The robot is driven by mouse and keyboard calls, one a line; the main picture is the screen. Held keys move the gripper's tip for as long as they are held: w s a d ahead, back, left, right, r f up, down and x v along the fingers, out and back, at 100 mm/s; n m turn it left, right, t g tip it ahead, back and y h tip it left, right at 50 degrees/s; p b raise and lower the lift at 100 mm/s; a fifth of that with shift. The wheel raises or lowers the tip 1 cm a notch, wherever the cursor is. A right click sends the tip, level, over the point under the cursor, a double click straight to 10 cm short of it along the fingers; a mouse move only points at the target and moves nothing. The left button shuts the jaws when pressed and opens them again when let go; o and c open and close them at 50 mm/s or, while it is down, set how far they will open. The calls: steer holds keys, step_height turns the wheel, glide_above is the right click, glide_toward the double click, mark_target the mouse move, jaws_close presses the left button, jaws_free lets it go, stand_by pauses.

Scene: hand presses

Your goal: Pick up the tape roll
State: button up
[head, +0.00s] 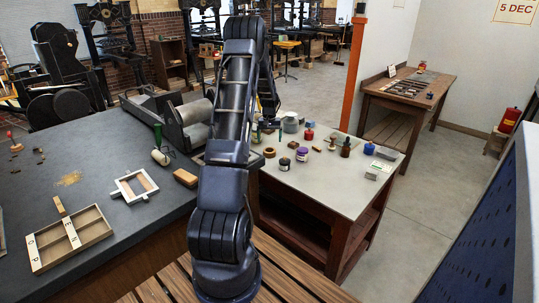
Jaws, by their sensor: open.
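A small brown ring that looks like the tape roll (269,153) lies flat on the pale top of the right-hand table (313,183), near its left side. My gripper (268,136) is small in the head view, pointing down over the table's back left part, and partly hidden behind my own arm. It is open, with nothing seen between its fingers. It appears above and behind the ring in the picture; its exact height cannot be told.
Around the ring stand a dark jar (284,164), a purple-labelled jar (302,154), a brown bottle (346,147) and a blue pot (369,148). A dark bench (100,190) at left holds a wooden tray (95,225) and a roller (160,157).

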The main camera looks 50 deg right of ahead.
mark_target(269, 150)
steer(key=shift+s+a+f, duration=0.1)
steer(key=shift+s+f, duration=0.05)
steer(key=shift+f, duration=3.85)
steer(key=c, duration=1.1)
steer(key=shift+r, duration=0.15)
